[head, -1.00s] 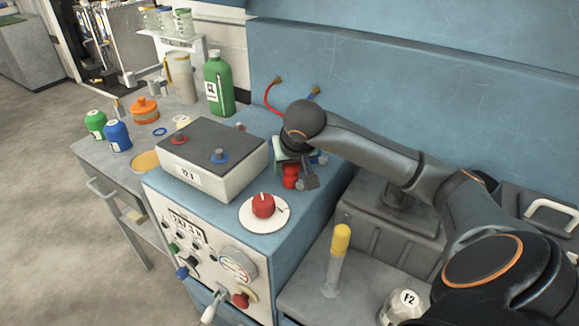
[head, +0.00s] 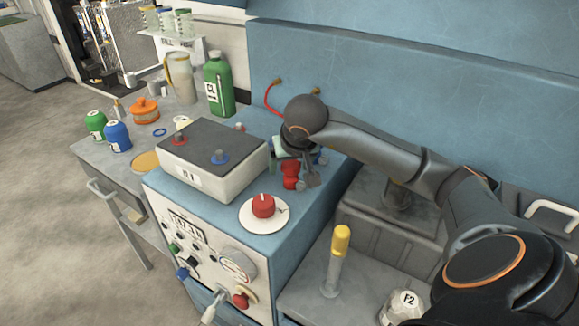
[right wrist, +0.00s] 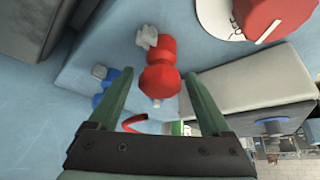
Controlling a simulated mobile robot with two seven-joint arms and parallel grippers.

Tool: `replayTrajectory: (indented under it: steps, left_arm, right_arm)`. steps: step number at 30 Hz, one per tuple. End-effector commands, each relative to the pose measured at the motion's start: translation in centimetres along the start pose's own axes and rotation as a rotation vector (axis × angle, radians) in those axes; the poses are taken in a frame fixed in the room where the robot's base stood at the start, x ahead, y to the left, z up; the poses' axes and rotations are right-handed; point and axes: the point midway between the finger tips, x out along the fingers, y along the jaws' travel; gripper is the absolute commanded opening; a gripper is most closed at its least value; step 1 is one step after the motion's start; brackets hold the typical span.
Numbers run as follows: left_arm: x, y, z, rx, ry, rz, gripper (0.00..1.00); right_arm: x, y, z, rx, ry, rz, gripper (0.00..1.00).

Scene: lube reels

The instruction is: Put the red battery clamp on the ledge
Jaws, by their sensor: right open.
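The red battery clamp (head: 290,175) rests on the blue ledge (head: 318,190) on top of the cabinet, behind the red knob. In the right wrist view the red clamp (right wrist: 160,78) shows between and just past the two fingertips of my right gripper (right wrist: 158,82), with a visible gap on each side. My right gripper is open and holds nothing. In the head view my right gripper (head: 298,160) is partly hidden by its own wrist. A blue clamp (right wrist: 104,86) lies close beside the left finger. My left gripper is not in view.
A white box with a dark top (head: 215,155) stands left of the clamp. The red knob (head: 263,206) on a white disc is in front. A red cable (head: 270,95) hangs from the blue back wall. A yellow-capped tube (head: 337,260) stands on the lower right.

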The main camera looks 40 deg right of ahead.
Motion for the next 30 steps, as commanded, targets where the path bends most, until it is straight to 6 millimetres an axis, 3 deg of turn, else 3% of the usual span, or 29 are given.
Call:
replayTrajectory:
  steps: [6, 13, 19, 30]
  left_arm:
    - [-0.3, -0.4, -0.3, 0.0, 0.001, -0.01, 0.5]
    - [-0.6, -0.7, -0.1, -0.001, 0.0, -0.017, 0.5]
    - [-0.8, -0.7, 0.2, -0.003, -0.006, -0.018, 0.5]
    - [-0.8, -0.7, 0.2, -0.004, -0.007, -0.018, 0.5]
  right_arm:
    - [-5.1, 0.0, -0.2, -0.002, 0.008, 0.0, 0.82]
    - [-9.1, 0.0, -0.1, -0.001, 0.005, -0.001, 0.82]
    - [-10.4, 0.0, 0.0, 0.0, 0.002, 0.0, 0.82]
    - [-10.4, 0.0, 0.0, 0.0, 0.001, 0.001, 0.82]
